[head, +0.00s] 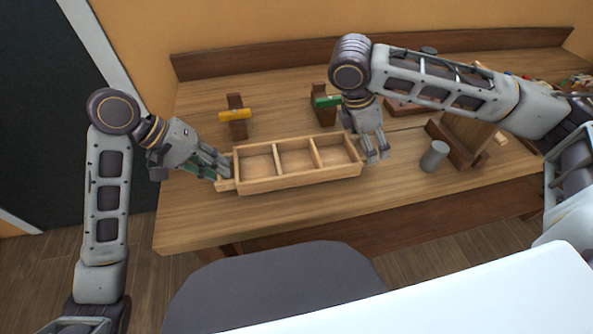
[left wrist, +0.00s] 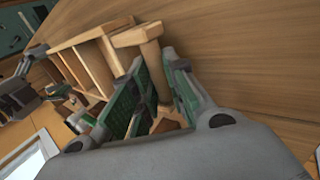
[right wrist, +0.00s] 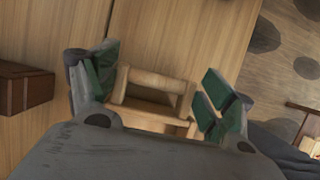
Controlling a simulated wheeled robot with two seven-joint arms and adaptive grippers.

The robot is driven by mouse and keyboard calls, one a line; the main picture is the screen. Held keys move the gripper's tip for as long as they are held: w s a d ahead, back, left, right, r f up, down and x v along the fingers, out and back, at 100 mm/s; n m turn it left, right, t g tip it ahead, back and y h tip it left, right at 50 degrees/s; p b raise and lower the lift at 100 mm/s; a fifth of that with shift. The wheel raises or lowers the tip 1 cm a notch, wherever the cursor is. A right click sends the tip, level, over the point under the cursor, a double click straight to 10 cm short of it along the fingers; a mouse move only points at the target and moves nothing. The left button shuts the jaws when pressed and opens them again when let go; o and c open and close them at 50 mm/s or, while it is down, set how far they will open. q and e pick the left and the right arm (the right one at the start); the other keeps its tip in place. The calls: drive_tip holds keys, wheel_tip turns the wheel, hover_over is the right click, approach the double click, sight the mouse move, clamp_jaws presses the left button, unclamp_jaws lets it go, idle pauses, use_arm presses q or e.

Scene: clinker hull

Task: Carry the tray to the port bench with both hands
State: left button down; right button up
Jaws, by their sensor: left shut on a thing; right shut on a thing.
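The tray (head: 300,181) is a pale wooden box with three empty compartments, near the front of the wooden bench. I cannot tell whether it touches the bench top. My left gripper (head: 221,170) is shut on the handle at the tray's left end; the left wrist view shows that handle (left wrist: 154,62) between the fingers. My right gripper (head: 377,157) is at the tray's right end, shut on its handle; the right wrist view shows the round handle bar (right wrist: 157,82) between the fingers. The tray looks about level, and its compartments are in plain view.
Behind the tray stand a wooden block with a yellow tool (head: 235,115) and one with a green tool (head: 326,101). A grey cylinder (head: 434,156) and a wooden stand (head: 458,146) are to the right. A dark rounded seat (head: 265,285) and white surface (head: 470,300) lie in front.

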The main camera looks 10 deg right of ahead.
use_arm(q)
drive_tip(key=shift+w+a+f+b, duration=0.1)
drive_tip(key=shift+a+f+b, duration=0.15)
drive_tip(key=shift+f+b, duration=0.3)
use_arm(e)
drive_tip(key=shift+d+f, duration=0.25)
drive_tip(key=shift+f, duration=0.3)
use_arm(q)
drive_tip(key=c, duration=1.8)
unclamp_jaws()
drive_tip(key=shift+f, duration=0.1)
use_arm(e)
drive_tip(key=o, duration=0.9)
use_arm(q)
drive_tip(key=o, duration=0.4)
use_arm(e)
drive_tip(key=o, duration=0.3)
drive_tip(key=shift+a, duration=0.1)
use_arm(q)
drive_tip(key=shift+d, duration=0.15)
use_arm(e)
drive_tip(key=shift+a, duration=0.1)
use_arm(q)
drive_tip(key=shift+v, duration=6.1)
drive_tip(key=shift+d, duration=0.1)
use_arm(e)
drive_tip(key=shift+a+r, duration=0.1)
drive_tip(key=shift+r, duration=0.1)
